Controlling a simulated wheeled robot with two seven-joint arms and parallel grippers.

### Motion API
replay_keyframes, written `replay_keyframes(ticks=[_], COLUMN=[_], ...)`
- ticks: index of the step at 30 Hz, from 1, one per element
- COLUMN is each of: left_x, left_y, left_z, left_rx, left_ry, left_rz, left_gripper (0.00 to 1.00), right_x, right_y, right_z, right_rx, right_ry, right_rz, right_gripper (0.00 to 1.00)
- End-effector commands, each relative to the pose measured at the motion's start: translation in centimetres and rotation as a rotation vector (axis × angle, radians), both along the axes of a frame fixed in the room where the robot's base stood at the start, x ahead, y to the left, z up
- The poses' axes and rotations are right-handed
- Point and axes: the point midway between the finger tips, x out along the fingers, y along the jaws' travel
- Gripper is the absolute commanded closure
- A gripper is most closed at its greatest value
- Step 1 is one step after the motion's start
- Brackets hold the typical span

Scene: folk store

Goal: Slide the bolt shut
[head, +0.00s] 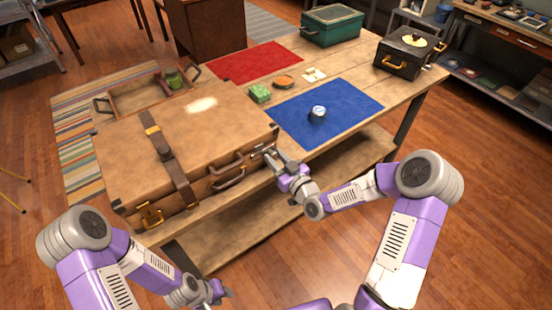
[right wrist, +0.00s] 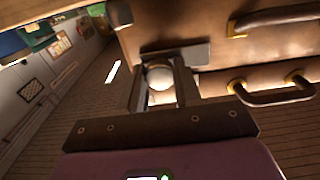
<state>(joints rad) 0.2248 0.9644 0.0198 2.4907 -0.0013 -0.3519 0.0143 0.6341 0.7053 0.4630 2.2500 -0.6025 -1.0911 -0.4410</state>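The large brown suitcase (head: 200,135) lies closed on the wooden bench, with handles and a strap on its front. The bolt's metal plate (right wrist: 190,54) and round pale knob (right wrist: 160,77) are on the suitcase's front, near its right corner. My right gripper (head: 268,154) is at that corner. In the right wrist view its fingers (right wrist: 160,80) stand on either side of the knob, close against it. In the head view the gripper hides most of the bolt. My left gripper (head: 220,292) is low at the bottom, away from the suitcase; its fingers are too small to judge.
Suitcase handles (right wrist: 280,92) stick out beside my right gripper. The floor in front is clear.

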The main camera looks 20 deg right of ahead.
Motion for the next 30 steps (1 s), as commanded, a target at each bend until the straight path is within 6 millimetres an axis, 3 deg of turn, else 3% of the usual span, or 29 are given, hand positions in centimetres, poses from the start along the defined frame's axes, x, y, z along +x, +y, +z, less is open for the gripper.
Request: replay_keyframes(ticks=[1,4,11,18,28,29,30], left_x=[0.0,0.0,0.0,0.0,0.0,0.0,0.0], left_y=[0.0,0.0,0.0,0.0,0.0,0.0,0.0], left_z=[0.0,0.0,-0.1,-1.6,-1.5,-1.5,-1.5], left_rx=[0.000,0.000,0.000,0.000,0.000,0.000,0.000], left_ry=[0.000,0.000,0.000,0.000,0.000,0.000,0.000], left_rz=[0.000,0.000,0.000,0.000,0.000,0.000,0.000], left_gripper=[0.63,0.63,0.63,0.63,0.63,0.63,0.63], right_x=[0.0,0.0,-0.1,-0.6,-0.7,-0.8,-0.8], right_y=[0.0,0.0,0.3,3.2,3.6,3.7,3.7], right_z=[0.0,0.0,-0.1,-0.2,0.0,0.0,0.0], right_rx=[0.000,0.000,0.000,0.000,0.001,0.002,0.001], right_ry=[0.000,0.000,0.000,-0.001,0.001,0.002,0.003], right_rz=[0.000,0.000,0.002,0.005,0.006,0.007,0.007], right_gripper=[0.84,1.00,1.00,1.00,1.00,0.63,0.57])
